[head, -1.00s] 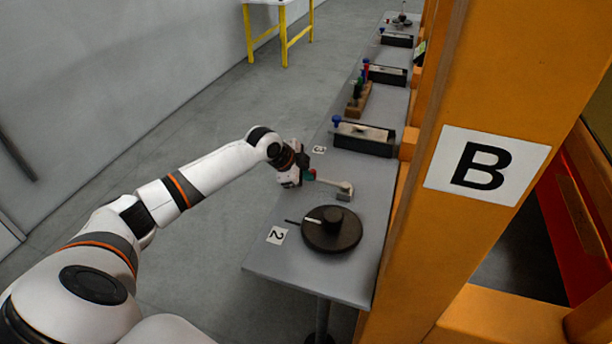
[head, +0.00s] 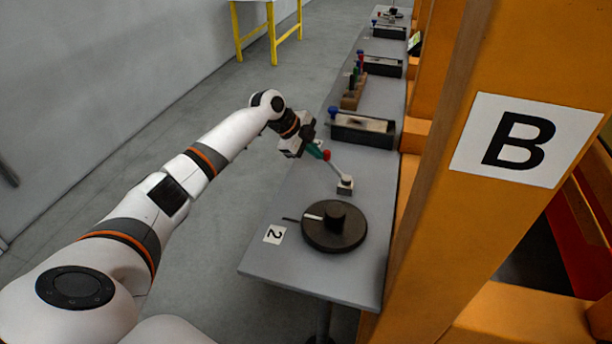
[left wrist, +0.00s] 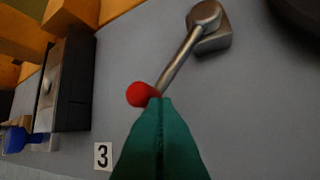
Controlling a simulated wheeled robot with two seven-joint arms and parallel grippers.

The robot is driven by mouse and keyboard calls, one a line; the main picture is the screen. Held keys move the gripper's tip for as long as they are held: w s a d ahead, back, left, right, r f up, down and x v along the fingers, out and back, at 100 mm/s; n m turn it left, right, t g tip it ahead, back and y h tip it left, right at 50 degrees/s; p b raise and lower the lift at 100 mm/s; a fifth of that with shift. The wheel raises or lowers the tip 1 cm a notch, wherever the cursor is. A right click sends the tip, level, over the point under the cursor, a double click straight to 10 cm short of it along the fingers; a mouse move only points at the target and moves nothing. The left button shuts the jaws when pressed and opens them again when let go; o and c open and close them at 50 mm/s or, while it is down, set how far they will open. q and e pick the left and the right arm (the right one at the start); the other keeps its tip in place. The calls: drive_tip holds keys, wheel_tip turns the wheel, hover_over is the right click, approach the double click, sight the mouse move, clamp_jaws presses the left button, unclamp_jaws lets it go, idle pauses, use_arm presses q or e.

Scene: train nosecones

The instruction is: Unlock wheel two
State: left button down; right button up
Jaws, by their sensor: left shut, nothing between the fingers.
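The black round wheel (head: 334,226) lies on the grey table beside the label 2 (head: 274,235). It has a raised hub and a white mark on its upper left. A metal lever (head: 343,180) with a red ball knob (head: 327,155) stands behind the wheel; in the left wrist view the lever (left wrist: 177,58) runs from its base to the red knob (left wrist: 142,94). My left gripper (head: 320,151) has green fingers, shut with nothing between them. In the left wrist view its fingertips (left wrist: 160,102) are right at the knob, apparently touching it. My right gripper is not in view.
A black open box with a blue knob (head: 362,130) stands behind the lever. Further back are a wooden rack with coloured pegs (head: 353,88) and more boxes. The orange post with sign B (head: 525,140) borders the table on the right.

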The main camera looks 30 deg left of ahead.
use_arm(q)
drive_tip(key=shift+w+f+m+b, duration=0.15)
drive_tip(key=shift+w+m+b, duration=0.15)
drive_tip(key=shift+w+b, duration=0.3)
drive_tip(key=shift+w+d+b, duration=0.35)
drive_tip(key=shift+w, duration=0.45)
drive_tip(key=shift+r, duration=0.2)
drive_tip(key=shift+w+r, duration=0.1)
